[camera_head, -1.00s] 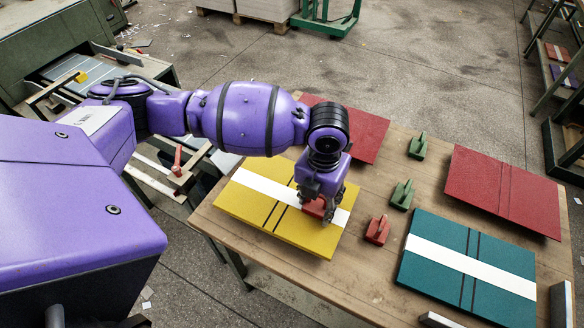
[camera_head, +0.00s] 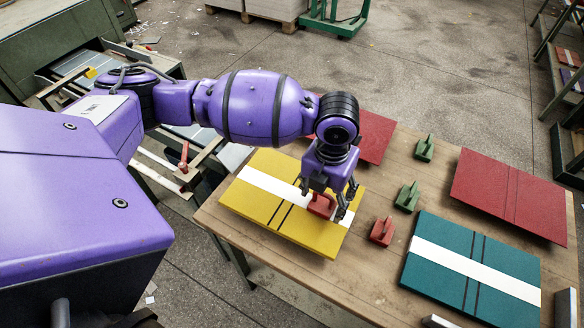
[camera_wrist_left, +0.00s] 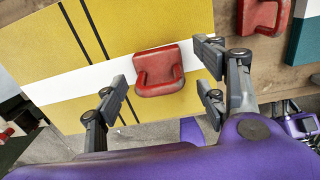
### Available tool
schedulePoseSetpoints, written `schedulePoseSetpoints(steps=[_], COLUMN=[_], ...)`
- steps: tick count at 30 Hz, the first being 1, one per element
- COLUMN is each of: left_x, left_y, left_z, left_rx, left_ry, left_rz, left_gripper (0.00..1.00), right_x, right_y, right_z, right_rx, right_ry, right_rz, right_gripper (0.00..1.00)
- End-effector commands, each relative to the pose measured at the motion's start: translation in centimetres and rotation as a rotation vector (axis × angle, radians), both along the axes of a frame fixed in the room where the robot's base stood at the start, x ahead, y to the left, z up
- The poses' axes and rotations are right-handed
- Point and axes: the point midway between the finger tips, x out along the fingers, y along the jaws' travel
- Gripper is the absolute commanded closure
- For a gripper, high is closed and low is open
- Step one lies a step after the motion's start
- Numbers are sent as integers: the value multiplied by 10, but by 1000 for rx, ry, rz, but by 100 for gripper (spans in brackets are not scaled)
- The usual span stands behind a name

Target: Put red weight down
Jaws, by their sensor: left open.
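A red weight (camera_head: 321,206) with a handle sits on the yellow board (camera_head: 265,163), on its white stripe near the right end. My left gripper (camera_head: 327,200) is open above and around this weight. In the left wrist view the red weight (camera_wrist_left: 159,71) lies between the spread fingers (camera_wrist_left: 165,85), with a clear gap on each side. A second red weight (camera_head: 382,231) stands on the wooden table to the right of the yellow board.
Two green weights (camera_head: 424,149) (camera_head: 407,197) stand on the table (camera_head: 365,262). A teal board (camera_head: 440,285) with a white stripe and a red board (camera_head: 500,185) lie to the right. Another red board (camera_head: 375,138) lies partly behind my arm. A machine (camera_head: 60,40) stands at the far left.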

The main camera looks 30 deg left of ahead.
Motion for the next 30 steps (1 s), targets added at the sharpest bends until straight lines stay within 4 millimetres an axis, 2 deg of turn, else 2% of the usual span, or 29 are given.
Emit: schedulePoseSetpoints(steps=[1, 6, 12, 18, 30], left_x=[3, 3, 2, 1, 1], left_y=[0, 0, 0, 0, 0], left_z=[15, 53, 88, 102, 103], left_rx=[0, 0, 1, 1, 1], left_ry=[-11, -10, -8, -4, -2], left_rz=[-2, -2, -1, -1, -1], left_gripper=[35, 35, 35, 35, 35], right_x=[1, 4, 2, -2, -4], right_y=[1, 3, 4, 2, -1], right_z=[2, 4, 5, 3, 2], right_rx=[2, 8, 9, 5, -3], right_ry=[-3, -8, -5, 3, 7], right_rz=[-2, -4, -4, -1, 7], right_gripper=[100, 100, 100, 100, 100])
